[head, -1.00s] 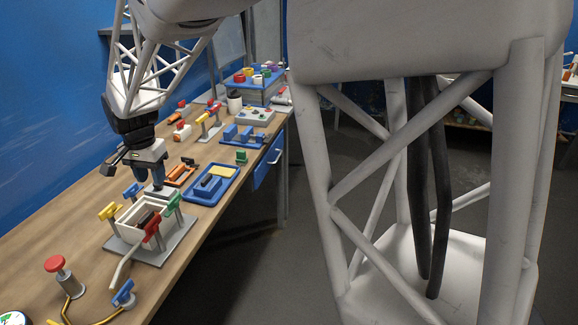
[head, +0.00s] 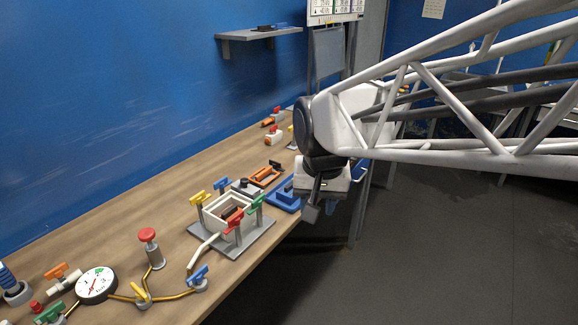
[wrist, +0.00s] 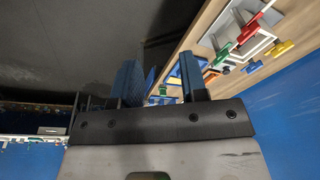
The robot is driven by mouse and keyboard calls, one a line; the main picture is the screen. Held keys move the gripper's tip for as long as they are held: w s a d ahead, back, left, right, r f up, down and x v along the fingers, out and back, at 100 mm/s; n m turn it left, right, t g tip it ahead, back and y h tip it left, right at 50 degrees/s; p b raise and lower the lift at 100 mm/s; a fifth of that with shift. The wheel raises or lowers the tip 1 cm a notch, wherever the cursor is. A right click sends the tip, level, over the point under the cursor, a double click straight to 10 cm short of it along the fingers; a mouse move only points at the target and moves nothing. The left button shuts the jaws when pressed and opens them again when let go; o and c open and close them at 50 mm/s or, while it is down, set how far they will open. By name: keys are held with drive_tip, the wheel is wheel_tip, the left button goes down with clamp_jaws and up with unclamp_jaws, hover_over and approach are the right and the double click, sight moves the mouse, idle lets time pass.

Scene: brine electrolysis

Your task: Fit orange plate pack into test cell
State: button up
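The test cell (head: 208,217) is an open white box on a grey base plate, with yellow, blue, green and red valve handles around it. A dark block with some orange (head: 232,212) shows inside it; its exact seating cannot be told. An orange piece with a dark middle (head: 265,174) lies on the table behind the cell; I cannot tell which is the plate pack. My gripper (head: 312,208) hangs by the table's right edge, right of the cell. In the wrist view its fingers (wrist: 160,84) are apart, with nothing held. The cell (wrist: 236,22) shows there at upper right.
A blue tray (head: 284,203) sits right behind the cell, partly hidden by my arm. A red push button (head: 148,236), a round gauge (head: 97,285) and brass pipes stand in front. A grey shelf (head: 258,36) is on the blue wall. Open floor lies right of the table.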

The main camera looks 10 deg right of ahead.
drive_tip(key=s+d+f+n, duration=0.2)
drive_tip(key=s+d, duration=0.2)
drive_tip(key=s, duration=0.8)
drive_tip(key=shift+s+f+n+t, duration=0.15)
drive_tip(key=shift+s+n+t, duration=0.15)
drive_tip(key=shift+t, duration=0.1)
